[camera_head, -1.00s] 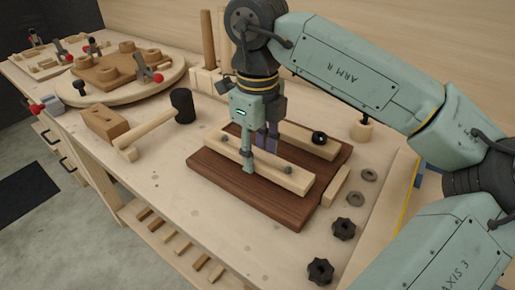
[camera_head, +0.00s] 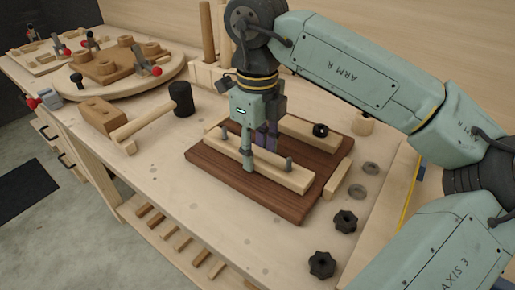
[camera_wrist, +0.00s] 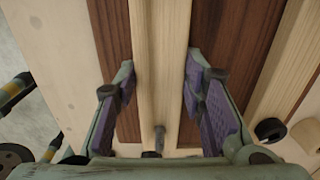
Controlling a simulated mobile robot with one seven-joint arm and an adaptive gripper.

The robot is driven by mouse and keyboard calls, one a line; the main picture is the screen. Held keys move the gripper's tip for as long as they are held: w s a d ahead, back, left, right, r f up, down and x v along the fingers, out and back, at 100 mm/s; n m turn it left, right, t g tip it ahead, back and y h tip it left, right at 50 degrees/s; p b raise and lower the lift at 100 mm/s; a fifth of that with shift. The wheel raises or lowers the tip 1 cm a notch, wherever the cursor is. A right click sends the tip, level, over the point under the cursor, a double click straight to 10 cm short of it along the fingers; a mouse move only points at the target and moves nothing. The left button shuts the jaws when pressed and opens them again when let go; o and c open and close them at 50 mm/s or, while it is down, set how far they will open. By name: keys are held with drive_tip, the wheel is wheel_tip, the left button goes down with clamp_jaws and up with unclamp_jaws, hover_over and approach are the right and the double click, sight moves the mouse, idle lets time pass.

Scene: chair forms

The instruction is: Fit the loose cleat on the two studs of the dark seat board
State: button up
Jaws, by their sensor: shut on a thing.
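The dark seat board (camera_head: 245,196) lies flat on the bench. The loose cleat (camera_head: 270,172), a pale wooden bar, lies along its front part. The left stud (camera_head: 224,128) and the right stud (camera_head: 288,163) stick up above the cleat's top, so the cleat is around both. It looks low against the board; a small gap underneath cannot be ruled out. My gripper (camera_head: 258,160) is shut on the cleat near its middle, one finger on each long side. In the wrist view the cleat (camera_wrist: 160,60) runs between the purple pads, and one stud (camera_wrist: 159,135) shows.
A second pale cleat (camera_head: 300,130) with a black knob (camera_head: 320,130) is on the board's back part. Two star knobs (camera_head: 346,221) (camera_head: 322,264), grey washers (camera_head: 357,192) and a short wood block (camera_head: 337,180) lie to the right. A mallet (camera_head: 150,122) lies left. The bench in front is clear.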

drive_tip(key=shift+f, duration=0.2)
drive_tip(key=o, duration=1.3)
drive_tip(key=shift+r, duration=0.15)
